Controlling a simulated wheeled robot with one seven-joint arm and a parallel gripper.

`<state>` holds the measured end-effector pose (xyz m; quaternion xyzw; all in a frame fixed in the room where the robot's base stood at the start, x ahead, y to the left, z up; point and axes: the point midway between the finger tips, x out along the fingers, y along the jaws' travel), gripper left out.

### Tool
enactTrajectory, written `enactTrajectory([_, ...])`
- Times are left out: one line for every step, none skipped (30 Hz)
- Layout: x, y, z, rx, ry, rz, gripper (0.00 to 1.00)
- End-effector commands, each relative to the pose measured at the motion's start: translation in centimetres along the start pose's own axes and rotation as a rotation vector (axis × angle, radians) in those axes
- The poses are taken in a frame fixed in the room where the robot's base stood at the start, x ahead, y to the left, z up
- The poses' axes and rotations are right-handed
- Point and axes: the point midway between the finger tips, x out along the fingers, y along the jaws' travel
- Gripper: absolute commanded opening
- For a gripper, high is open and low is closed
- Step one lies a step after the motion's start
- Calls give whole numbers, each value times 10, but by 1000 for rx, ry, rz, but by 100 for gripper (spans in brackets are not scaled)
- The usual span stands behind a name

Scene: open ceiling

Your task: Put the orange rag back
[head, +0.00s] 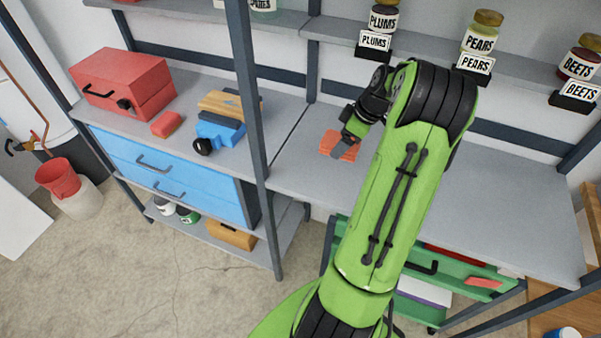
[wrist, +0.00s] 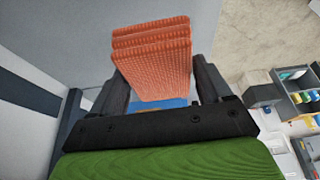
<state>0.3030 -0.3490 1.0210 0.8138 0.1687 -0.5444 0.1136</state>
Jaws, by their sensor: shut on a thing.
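The orange rag (head: 335,143) is a folded, textured block. My gripper (head: 343,142) is shut on it, over the left part of the grey workbench top. In the wrist view the rag (wrist: 155,55) stands out between the two dark fingers of the gripper (wrist: 160,85), with several folded layers visible. The head view does not show clearly how far the rag is above the bench.
An upright post (head: 246,100) stands left of my gripper. Left of it are a red toolbox (head: 125,82), a red block (head: 166,124) and a blue tool (head: 218,131). Labelled jars line the upper shelf (head: 420,55). A green drawer (head: 450,265) stands open below the bench.

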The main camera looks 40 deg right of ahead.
Motion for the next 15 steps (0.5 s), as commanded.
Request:
enactTrajectory([5, 0, 4, 5, -1, -2, 50])
enactTrajectory([11, 0, 6, 6, 0, -3, 50])
enactTrajectory([20, -1, 10, 5, 0, -5, 50])
enactTrajectory([27, -1, 13, 5, 0, -4, 50])
enactTrajectory([34, -1, 16, 6, 0, -5, 50])
enactTrajectory([43, -1, 19, 4, 1, -4, 50])
enactTrajectory([48, -1, 21, 4, 0, -5, 50])
enactTrajectory([52, -1, 23, 4, 0, -3, 50])
enactTrajectory([56, 0, 24, 3, 0, -2, 50])
enactTrajectory([59, 0, 25, 2, 1, -2, 50])
enactTrajectory([62, 0, 27, 3, 1, -2, 50])
enactTrajectory([68, -1, 29, 4, 0, -3, 50])
enactTrajectory([73, -1, 31, 4, 0, -4, 50])
enactTrajectory([78, -1, 34, 3, 0, -3, 50])
enactTrajectory([86, -1, 36, 4, 1, -4, 50])
